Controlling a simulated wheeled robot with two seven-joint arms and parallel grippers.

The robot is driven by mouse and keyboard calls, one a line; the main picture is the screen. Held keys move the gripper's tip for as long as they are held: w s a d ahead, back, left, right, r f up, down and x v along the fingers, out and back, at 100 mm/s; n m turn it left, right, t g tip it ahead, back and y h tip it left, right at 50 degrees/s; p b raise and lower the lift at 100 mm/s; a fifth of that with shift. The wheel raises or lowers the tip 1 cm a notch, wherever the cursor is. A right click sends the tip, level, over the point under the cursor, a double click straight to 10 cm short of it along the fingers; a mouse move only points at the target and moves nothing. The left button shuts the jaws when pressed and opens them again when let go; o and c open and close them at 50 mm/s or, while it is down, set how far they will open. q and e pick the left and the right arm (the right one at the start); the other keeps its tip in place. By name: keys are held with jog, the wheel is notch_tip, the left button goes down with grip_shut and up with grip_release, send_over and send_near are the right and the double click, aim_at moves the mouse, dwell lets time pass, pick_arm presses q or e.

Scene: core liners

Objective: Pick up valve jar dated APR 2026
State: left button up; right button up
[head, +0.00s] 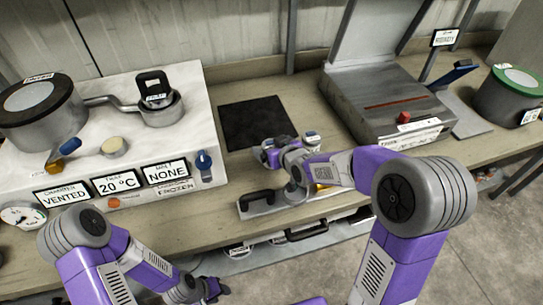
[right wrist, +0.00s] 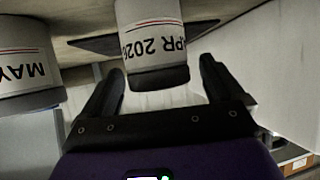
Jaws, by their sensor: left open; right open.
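The jar labelled APR 2026 (right wrist: 153,45) is grey-white with a dark end and appears upside down in the right wrist view. My right gripper (right wrist: 163,72) is open, with one black finger on each side of this jar's dark end and gaps visible on both sides. A second jar marked MAY (right wrist: 25,65) is at the left of that view, outside the fingers. In the head view my right gripper (head: 272,152) is over the bench near a small pale-topped jar (head: 312,137), whose date I cannot read. My left gripper (head: 212,290) is open, low at the front.
A dark mat (head: 257,122) lies behind the right gripper. A white instrument box (head: 190,95) stands left, and a grey metal machine (head: 385,100) stands right. A tray with a black handle (head: 258,203) is at the bench's front edge. A green-topped pot (head: 510,95) is far right.

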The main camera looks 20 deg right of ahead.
jog(key=shift+w+f, duration=0.1)
jog(key=shift+w, duration=0.05)
jog(key=c, duration=1.1)
